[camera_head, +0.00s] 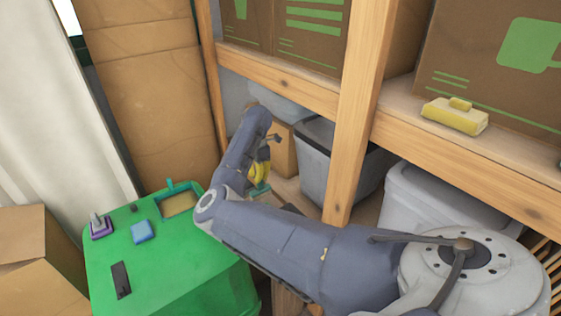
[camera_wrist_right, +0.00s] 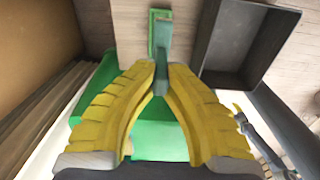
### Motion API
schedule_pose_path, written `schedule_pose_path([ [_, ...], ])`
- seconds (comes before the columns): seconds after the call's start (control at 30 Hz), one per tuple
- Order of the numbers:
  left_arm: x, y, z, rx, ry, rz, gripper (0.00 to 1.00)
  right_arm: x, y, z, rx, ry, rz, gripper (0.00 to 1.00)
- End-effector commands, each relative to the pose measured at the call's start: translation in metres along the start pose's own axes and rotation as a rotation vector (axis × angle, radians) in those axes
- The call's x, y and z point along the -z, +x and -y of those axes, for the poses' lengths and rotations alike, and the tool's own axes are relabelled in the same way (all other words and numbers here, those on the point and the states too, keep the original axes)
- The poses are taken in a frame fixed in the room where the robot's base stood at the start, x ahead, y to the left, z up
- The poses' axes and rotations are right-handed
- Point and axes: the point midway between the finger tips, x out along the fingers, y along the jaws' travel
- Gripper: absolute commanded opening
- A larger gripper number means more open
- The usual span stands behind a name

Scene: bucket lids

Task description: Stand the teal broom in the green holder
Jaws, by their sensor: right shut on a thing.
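My right gripper (camera_head: 261,182) has yellow fingers and reaches down beside the shelf, past the far right corner of a green bin. It also shows in the right wrist view (camera_wrist_right: 160,82), with its fingers closed on a teal bar, which I take as the teal broom (camera_wrist_right: 162,52). In the head view only a small teal part (camera_head: 260,189) shows under the fingers. Behind the bar in the wrist view is a narrow green piece (camera_wrist_right: 154,17), perhaps the green holder. I cannot tell whether the broom touches it. My left gripper is out of view.
The green bin (camera_head: 190,270) carries a blue block (camera_head: 143,232), a purple item (camera_head: 101,230) and a dark flat piece (camera_head: 120,280). A grey open box (camera_head: 317,165) stands under the wooden shelf (camera_head: 290,76). A yellow object (camera_head: 453,117) lies on the shelf.

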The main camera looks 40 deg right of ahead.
Motion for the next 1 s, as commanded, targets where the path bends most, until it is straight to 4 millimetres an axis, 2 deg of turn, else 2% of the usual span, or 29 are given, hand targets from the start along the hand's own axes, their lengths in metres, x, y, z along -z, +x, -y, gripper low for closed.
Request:
schedule_pose_path([
  [0.1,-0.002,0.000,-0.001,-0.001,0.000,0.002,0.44,0.014,0.013,-0.007,0.005,-0.036,-0.001,0.00],
  [0.23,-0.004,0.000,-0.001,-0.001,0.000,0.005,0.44,0.021,0.019,-0.010,0.004,-0.051,-0.004,0.00],
  [0.63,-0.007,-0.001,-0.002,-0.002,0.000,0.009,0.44,0.022,0.020,-0.011,0.010,-0.054,-0.008,0.00],
  [1.0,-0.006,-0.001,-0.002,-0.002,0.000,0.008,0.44,0.022,0.047,-0.009,0.011,-0.054,-0.007,0.00],
])
